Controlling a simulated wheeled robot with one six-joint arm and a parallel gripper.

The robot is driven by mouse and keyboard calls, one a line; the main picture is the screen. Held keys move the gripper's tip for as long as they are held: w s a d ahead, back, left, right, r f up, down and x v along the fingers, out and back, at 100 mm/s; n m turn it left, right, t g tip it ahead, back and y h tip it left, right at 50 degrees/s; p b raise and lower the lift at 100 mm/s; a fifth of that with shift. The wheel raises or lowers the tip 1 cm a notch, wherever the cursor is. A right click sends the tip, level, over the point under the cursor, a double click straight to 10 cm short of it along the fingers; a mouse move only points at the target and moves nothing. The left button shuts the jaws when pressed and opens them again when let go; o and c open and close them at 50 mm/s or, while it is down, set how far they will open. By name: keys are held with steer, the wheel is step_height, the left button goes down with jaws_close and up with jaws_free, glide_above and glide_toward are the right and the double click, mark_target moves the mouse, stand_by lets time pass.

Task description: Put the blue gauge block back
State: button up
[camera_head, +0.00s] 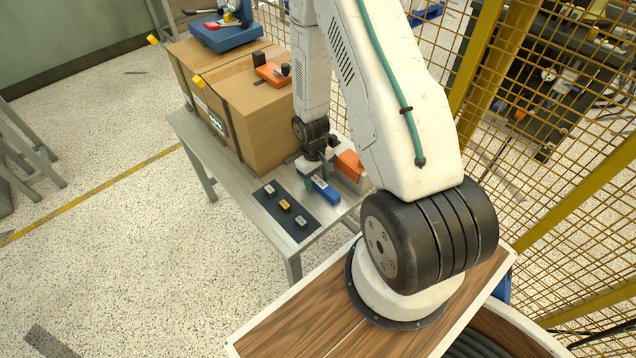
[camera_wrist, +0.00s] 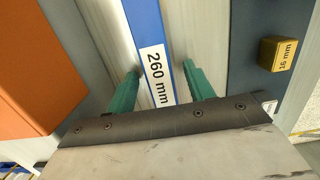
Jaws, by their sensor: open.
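The blue gauge block (camera_head: 326,191) lies on the workbench beside the dark mat (camera_head: 267,206). In the wrist view the blue gauge block (camera_wrist: 176,45) runs lengthwise with a white "260 mm" label. My gripper (camera_head: 314,184) is low over the bench at the block. In the wrist view my gripper (camera_wrist: 164,82) is open, with one green finger on each side of the block and gaps between. Whether the fingertips reach down beside the block is hard to tell. The mat carries a yellow block (camera_head: 284,205) and two grey blocks (camera_head: 270,189) (camera_head: 300,220).
Large cardboard boxes (camera_head: 255,110) stand on the bench behind the mat. An orange block (camera_head: 349,164) is right of my gripper, and it shows at left in the wrist view (camera_wrist: 35,70). A yellow mesh fence (camera_head: 560,140) closes the right side.

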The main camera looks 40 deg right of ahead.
jaws_close()
steer(key=shift+r, duration=0.1)
